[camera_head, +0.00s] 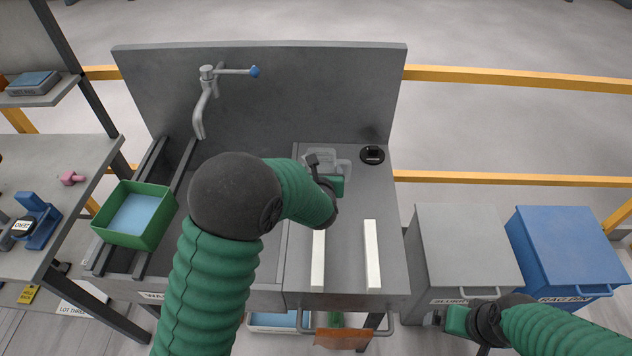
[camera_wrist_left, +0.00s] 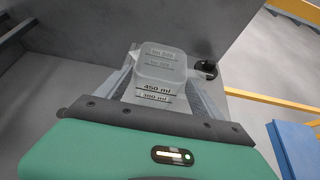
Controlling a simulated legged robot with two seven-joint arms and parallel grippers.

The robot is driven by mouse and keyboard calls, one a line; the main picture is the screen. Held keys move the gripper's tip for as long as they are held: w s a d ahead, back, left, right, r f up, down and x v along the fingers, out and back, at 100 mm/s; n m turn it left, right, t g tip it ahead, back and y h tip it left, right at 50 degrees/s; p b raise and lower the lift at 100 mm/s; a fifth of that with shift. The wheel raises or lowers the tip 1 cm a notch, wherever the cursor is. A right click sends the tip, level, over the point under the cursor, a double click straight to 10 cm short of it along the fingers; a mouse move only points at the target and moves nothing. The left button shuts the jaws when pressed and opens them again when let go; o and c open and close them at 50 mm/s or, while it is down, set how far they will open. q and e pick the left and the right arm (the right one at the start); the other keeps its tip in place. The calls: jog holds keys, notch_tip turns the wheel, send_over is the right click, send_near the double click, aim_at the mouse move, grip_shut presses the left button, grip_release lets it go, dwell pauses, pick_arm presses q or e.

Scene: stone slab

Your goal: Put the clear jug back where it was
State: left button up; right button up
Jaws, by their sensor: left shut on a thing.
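The clear jug (camera_head: 343,157) is at the back of the grey slab, left of a black round object (camera_head: 372,154). My left gripper (camera_head: 322,163) is shut on it; my arm hides part of the jug. In the left wrist view the jug (camera_wrist_left: 159,72) sits between the two fingers, with markings such as 450 ml facing me. I cannot tell whether its base touches the slab (camera_head: 345,205). My right gripper (camera_head: 447,318) is at the lower right, in front of the grey bin, apart from the jug; its fingers do not show clearly.
Two white strips (camera_head: 371,255) lie on the slab's front half. A tap (camera_head: 206,95) and tall back panel (camera_head: 300,85) stand behind. A green tray (camera_head: 157,232) sits across the sink's left side. Grey (camera_head: 462,240) and blue (camera_head: 562,240) bins stand right.

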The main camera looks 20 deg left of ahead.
pick_arm(q)
jog(key=f, duration=0.1)
jog(key=a+f, duration=0.1)
jog(key=f, duration=0.1)
jog(key=shift+a+f, duration=0.1)
jog(key=shift+a, duration=0.05)
jog(key=o, duration=1.9)
jog(key=shift+s+a, duration=0.1)
jog(key=shift+a, duration=0.05)
jog(key=shift+o, duration=0.6)
jog(key=d+v, duration=0.1)
jog(key=v, duration=1.1)
jog(key=s+a+f+n+g+y, duration=0.2)
jog(key=s+a+f+n+g, duration=0.3)
jog(key=s+a+n+g, duration=0.7)
jog(key=s+d+f+n+t+h, duration=0.1)
jog(key=s+d+n+h, duration=0.4)
jog(key=n, duration=1.5)
jog(key=s+d+t, duration=0.1)
jog(key=s+d, duration=0.1)
jog(key=d, duration=0.1)
jog(key=shift+d+f+n+t+h+b, duration=0.2)
jog(key=shift+f+n+t+h+b, duration=0.1)
jog(key=shift+n+t, duration=0.1)
